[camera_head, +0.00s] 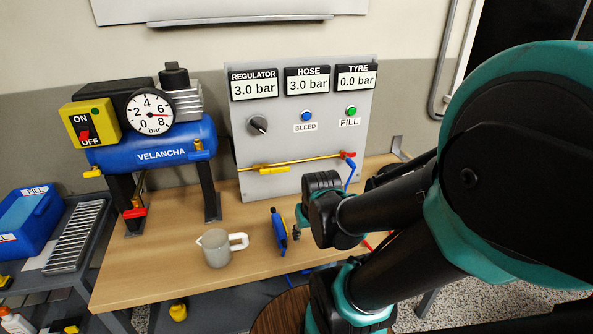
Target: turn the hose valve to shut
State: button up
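A grey upright panel (312,130) stands at the back of the wooden bench and carries a brass pipe (315,160) low across its face. A small red handle (347,154) sits at the pipe's right end, with a blue hose (351,176) hanging below it. This looks like the hose valve; its exact angle is too small to tell. A yellow handle (264,168) sits further left on the pipe. My arm reaches in from the right, and its dark wrist links are in front of the panel's lower right. I cannot make out my gripper's fingers.
The panel displays (307,83) read REGULATOR 3.0, HOSE 3.0 and TYRE 0.0 bar. A blue compressor (160,150) stands at left. Bare bench lies left of the jug.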

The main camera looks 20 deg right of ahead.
aim_at(285, 169)
jog(key=k+l+z, duration=0.1)
jog(key=z, duration=0.25)
jog(key=k+l+z, duration=0.15)
jog(key=k+z, duration=0.15)
jog(key=k+l+z, duration=0.15)
jog(key=z, duration=0.2)
